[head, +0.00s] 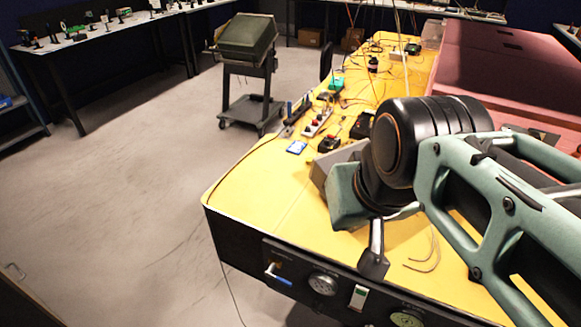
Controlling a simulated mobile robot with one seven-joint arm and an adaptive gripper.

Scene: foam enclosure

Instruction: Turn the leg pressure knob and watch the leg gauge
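The black front panel (300,290) of the yellow-topped table carries the controls. A small pale knob or lever (271,268) sits at its left, above a blue strip. A second round, greenish gauge (406,319) is at the bottom edge, partly cut off. Labels and needle readings are too small to read, so I cannot tell which is the leg gauge. My gripper (373,262) hangs over the table's front edge, right of the first gauge and apart from the knob. Its opening is not clear.
A wheeled cart (250,85) stands behind. Floor at left is clear.

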